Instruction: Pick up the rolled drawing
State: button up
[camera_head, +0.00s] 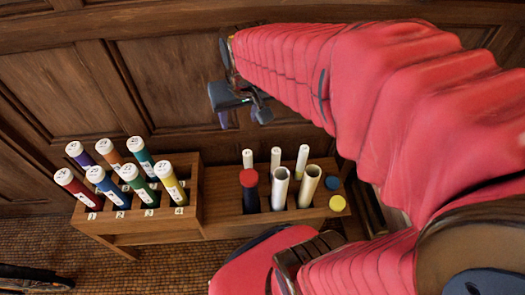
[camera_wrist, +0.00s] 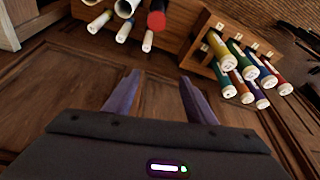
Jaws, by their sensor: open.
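Two wide, hollow white paper rolls (camera_head: 295,187) stand upright at the front of the right rack. Three thinner white rolls (camera_head: 275,160) stand behind them. I cannot tell which is the rolled drawing. A dark tube with a red cap (camera_head: 249,180) stands left of the wide rolls; its red end (camera_wrist: 156,21) also shows in the wrist view. The white rolls (camera_wrist: 125,30) sit at the wrist view's top left. My gripper (camera_head: 242,116) is above and behind the rack, apart from the rolls. In the wrist view its fingers (camera_wrist: 159,76) are apart with nothing between them.
Several numbered, coloured tubes with white caps (camera_head: 134,172) stand in the left rack (camera_head: 190,212). A blue cap (camera_head: 332,183) and a yellow cap (camera_head: 337,203) lie at the right rack's right end. Wood panelling (camera_head: 165,75) rises close behind the racks.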

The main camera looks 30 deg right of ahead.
jog(key=w+d+f+m+g, duration=0.1)
jog(key=w+d+f, duration=0.3)
jog(key=w+f, duration=0.1)
jog(key=m+g, duration=0.3)
jog(key=m, duration=0.2)
send_over(275, 157)
jog(key=w, duration=0.2)
jog(key=shift+y, duration=0.3)
jog(key=f, duration=2.7)
jog(key=shift+s+d+f, duration=0.1)
jog(key=shift+s+d, duration=0.15)
jog(key=shift+d, duration=0.1)
jog(key=shift+d+f, duration=0.2)
jog(key=shift+f, duration=0.25)
jog(key=shift+f, duration=4.3)
jog(key=shift+s+d+f, duration=0.1)
jog(key=shift+f, duration=2.5)
